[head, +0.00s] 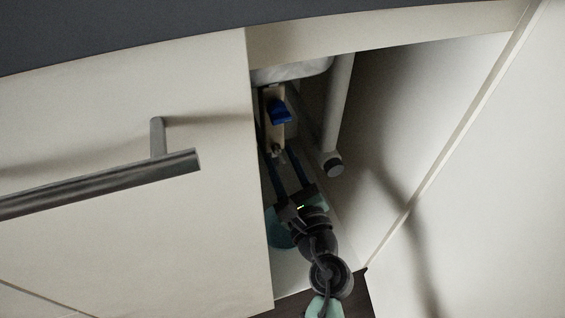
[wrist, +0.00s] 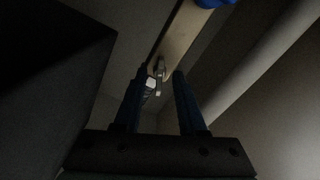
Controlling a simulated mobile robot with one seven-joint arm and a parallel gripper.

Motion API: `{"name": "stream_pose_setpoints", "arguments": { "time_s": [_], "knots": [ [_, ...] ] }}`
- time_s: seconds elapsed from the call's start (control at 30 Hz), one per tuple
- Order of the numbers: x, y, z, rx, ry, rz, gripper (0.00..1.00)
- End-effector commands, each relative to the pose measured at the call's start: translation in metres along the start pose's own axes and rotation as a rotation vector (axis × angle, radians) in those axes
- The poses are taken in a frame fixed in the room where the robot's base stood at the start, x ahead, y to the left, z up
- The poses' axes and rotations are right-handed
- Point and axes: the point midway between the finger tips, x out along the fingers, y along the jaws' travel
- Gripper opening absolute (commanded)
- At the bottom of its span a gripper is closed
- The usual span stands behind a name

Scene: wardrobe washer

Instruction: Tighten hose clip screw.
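A small metal fitting (head: 277,148) sits at the lower end of a beige board inside the open cabinet. In the wrist view the fitting (wrist: 161,69) shows with a pale, bright-faced piece (wrist: 150,82) beside it. I cannot make out which part is the clip screw; it is small and dim. My gripper (head: 279,156) points up into the cabinet from below, with its two blue fingers apart. In the wrist view my gripper (wrist: 159,73) is open, and the metal parts appear between or just beyond its fingertips. I see no clear contact.
A blue handle (head: 280,112) is on the beige board (head: 274,94) above the fitting. A pale vertical pipe (head: 337,105) with a dark end stands to the right. The cabinet's left front panel (head: 130,220) and right side wall (head: 430,110) bound the narrow opening.

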Motion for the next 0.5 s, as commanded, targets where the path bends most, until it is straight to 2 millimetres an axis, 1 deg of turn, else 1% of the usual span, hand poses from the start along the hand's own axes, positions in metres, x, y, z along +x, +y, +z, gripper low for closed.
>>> {"name": "stream_pose_setpoints", "arguments": {
  "time_s": [0.2,0.27,0.3,0.43,0.5],
  "knots": [
    [0.0003,0.0002,0.0001,0.001,0.000,0.000,0.40],
    [0.0002,0.0002,0.0000,0.001,0.000,0.000,0.31],
    [0.0001,0.0002,0.0000,0.001,0.000,0.000,0.24],
    [0.0000,0.0002,-0.0001,0.001,0.000,0.000,0.00],
    [0.0000,0.0002,-0.0001,0.001,0.000,0.000,0.00]
  ]
}}
